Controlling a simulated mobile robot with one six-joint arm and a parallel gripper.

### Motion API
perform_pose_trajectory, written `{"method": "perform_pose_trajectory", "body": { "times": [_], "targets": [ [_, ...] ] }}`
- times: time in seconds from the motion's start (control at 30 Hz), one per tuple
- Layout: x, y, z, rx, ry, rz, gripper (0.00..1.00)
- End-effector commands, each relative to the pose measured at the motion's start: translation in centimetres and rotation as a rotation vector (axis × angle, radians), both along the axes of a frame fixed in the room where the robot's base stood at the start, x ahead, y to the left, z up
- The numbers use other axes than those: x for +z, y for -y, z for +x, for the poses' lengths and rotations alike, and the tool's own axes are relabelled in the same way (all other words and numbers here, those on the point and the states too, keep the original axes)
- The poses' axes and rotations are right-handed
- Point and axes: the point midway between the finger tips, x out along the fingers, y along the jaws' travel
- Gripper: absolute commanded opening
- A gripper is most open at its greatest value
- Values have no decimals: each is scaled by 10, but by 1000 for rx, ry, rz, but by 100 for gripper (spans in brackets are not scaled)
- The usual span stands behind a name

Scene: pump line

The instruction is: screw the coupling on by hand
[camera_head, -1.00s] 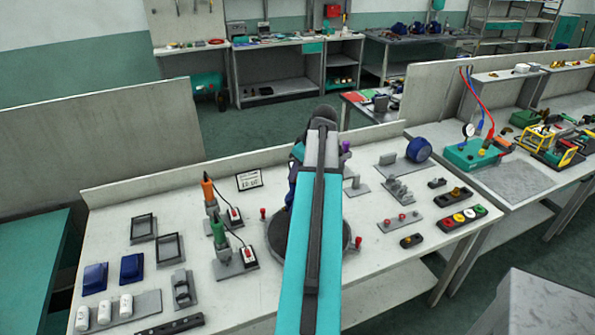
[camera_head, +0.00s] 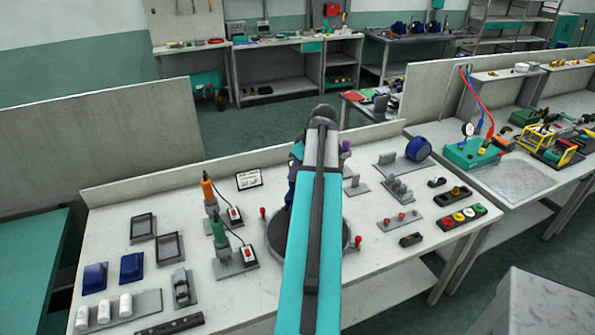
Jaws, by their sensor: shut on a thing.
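My arm reaches from the bottom edge over the middle of the bench and covers what lies behind it. My gripper is hidden behind the arm, so neither its jaws nor anything in them shows. A round grey plate (camera_head: 276,240) lies on the bench under the arm, with red-topped posts (camera_head: 357,241) at its sides. The middle of the plate is hidden. I cannot make out the coupling or the part it screws onto.
On the left stand an orange-handled tool (camera_head: 208,192) and a green-handled tool (camera_head: 219,232) in holders. Blue blocks (camera_head: 132,267) and white cylinders (camera_head: 104,311) are further left. On the right are a blue reel (camera_head: 418,148), grey stands (camera_head: 397,190) and a button strip (camera_head: 461,217).

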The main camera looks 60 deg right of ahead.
Motion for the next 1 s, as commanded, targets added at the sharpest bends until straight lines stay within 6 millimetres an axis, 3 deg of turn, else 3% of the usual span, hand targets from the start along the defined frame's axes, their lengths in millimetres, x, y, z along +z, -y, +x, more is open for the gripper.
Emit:
{"method": "perform_pose_trajectory", "body": {
  "times": [0.43, 0.47, 0.57, 1.0],
  "targets": [
    [-4, 0, 0, 1, 0, 0, 6],
    [-4, 0, 1, 1, 0, 0, 32],
    [-4, 0, 1, 1, 0, 0, 49],
    [0, -1, 0, 1, 0, 0, 51]
  ]
}}
